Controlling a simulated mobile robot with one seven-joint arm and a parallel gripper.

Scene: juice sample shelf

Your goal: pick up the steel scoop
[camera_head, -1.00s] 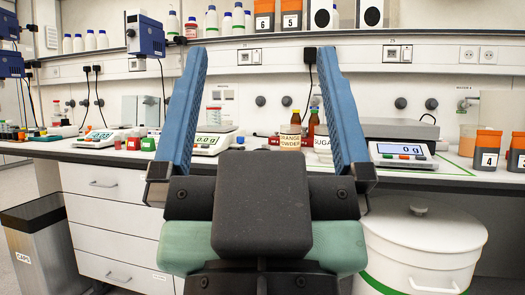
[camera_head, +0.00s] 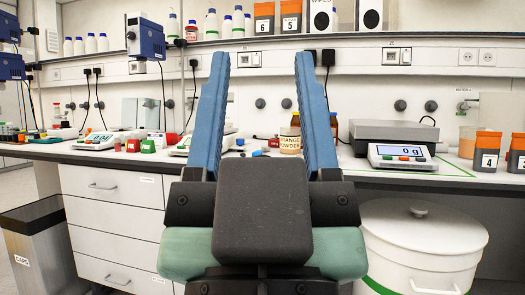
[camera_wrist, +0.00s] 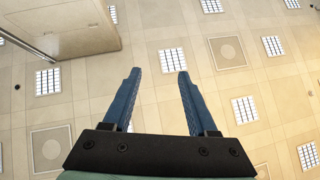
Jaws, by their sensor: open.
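I cannot make out a steel scoop in either view. My gripper (camera_head: 261,56) is open and empty in the head view, its two blue fingers pointing up in front of the bench. In the wrist view my gripper (camera_wrist: 158,73) is also open, with only the ceiling beyond it. Small dark and red items lie left of the jar, too small to identify. My fingers and wrist hide part of the bench.
A balance (camera_head: 402,156) stands on the right, with orange-topped containers (camera_head: 487,150) beyond it. Another balance (camera_head: 97,140) is on the left. A shelf with bottles runs above. A white bin (camera_head: 420,245) and a grey bin (camera_head: 40,240) stand below.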

